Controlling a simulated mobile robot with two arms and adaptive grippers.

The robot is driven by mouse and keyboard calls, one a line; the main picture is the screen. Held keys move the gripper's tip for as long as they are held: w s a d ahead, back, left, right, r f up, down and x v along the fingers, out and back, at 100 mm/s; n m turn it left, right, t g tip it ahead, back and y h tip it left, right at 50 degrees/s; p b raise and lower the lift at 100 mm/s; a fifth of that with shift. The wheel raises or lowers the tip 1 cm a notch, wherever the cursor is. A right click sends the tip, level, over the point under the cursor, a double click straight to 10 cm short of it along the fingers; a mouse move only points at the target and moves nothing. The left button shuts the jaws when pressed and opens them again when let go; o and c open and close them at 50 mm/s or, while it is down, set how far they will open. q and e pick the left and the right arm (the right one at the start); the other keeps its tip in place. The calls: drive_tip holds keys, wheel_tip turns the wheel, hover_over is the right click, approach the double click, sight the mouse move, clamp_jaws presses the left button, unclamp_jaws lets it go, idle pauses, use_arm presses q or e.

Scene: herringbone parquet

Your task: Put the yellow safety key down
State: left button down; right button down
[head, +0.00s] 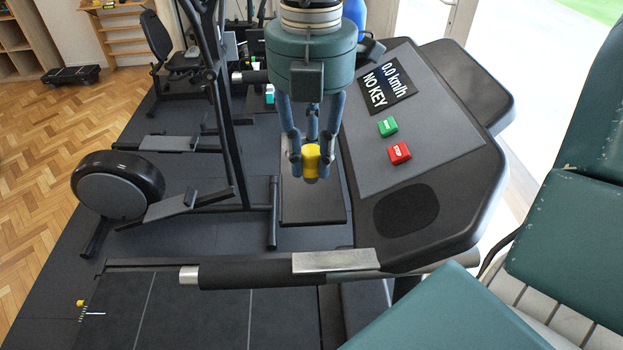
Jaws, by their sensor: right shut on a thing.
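The yellow safety key (312,156) is a small rounded yellow piece held in the air. My right gripper (311,168) comes down from the top of the view and is shut on it, with its blue fingers around the key. The treadmill console (360,165) is just to the right of the gripper. Its display (388,85) reads "0.0 km/h" and "NO KEY". My left gripper is not in view.
A green button (387,127) and a red button (400,153) sit on the console. A padded handrail (245,273) crosses in front. An elliptical machine (118,185) stands at left. A small yellow item (81,302) lies at lower left.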

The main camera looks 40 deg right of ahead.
wheel_tip(320, 180, down, 3)
drive_tip(key=shift+w+r, duration=0.1)
wheel_tip(320, 180, down, 3)
drive_tip(key=shift+f+p, duration=0.2)
drive_tip(key=shift+p, duration=0.45)
drive_tip(key=shift+f, duration=0.3)
drive_tip(key=shift+f+b, duration=0.15)
drive_tip(key=shift+b, duration=0.25)
drive_tip(key=c, duration=1.5)
unclamp_jaws()
